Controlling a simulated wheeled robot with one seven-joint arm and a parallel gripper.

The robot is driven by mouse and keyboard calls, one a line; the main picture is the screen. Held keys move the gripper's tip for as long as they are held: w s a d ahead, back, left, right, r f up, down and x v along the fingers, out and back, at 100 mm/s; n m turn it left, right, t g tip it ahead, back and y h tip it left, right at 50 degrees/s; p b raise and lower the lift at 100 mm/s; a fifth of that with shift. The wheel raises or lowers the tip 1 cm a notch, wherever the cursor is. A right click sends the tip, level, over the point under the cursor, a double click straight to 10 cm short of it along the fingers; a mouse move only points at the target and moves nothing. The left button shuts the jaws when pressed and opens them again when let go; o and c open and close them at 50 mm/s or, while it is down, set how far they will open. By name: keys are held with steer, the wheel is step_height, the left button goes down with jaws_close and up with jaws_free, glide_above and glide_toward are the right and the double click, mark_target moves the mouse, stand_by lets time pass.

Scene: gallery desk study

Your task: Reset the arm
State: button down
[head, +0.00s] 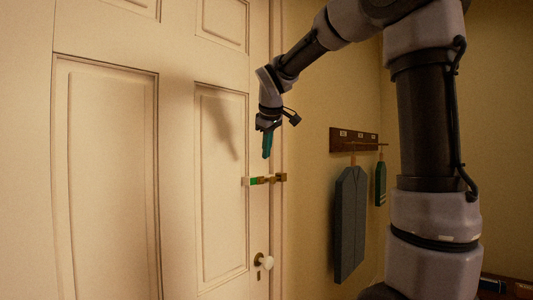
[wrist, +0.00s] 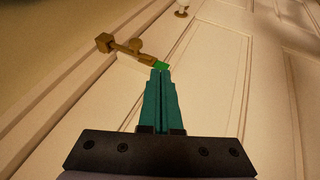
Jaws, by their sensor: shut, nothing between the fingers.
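My gripper (head: 266,155) has teal fingers that are shut, with nothing between them. It points down in front of a cream panelled door (head: 176,120). In the head view, a small brass latch (head: 270,179) with a green part (head: 254,181) sits on the door edge and frame, just below my fingertips. In the wrist view, my fingers (wrist: 161,75) point toward the green part (wrist: 162,66) and the brass latch (wrist: 130,46). The fingertips look close to the green part in the wrist view; I cannot tell whether they touch it.
A white door knob (head: 264,261) is lower on the door. To the right, a wooden rack (head: 354,141) on the wall holds a large dark grey-green board (head: 350,225) and a smaller green one (head: 380,184). The wall between door and rack is bare.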

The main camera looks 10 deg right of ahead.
steer(key=s+d+f+m+y, duration=0.1)
steer(key=s+f+m, duration=0.2)
steer(key=s, duration=0.5)
steer(key=s+d+f+m+y, duration=0.1)
steer(key=s+f+m, duration=0.1)
steer(key=s+m, duration=0.3)
steer(key=s+d+f+m, duration=0.2)
steer(key=s+f+m, duration=0.1)
steer(key=s, duration=1)
steer(key=shift+s+f+m+y, duration=0.2)
steer(key=shift+f+m+y, duration=0.1)
steer(key=shift+m+y, duration=0.15)
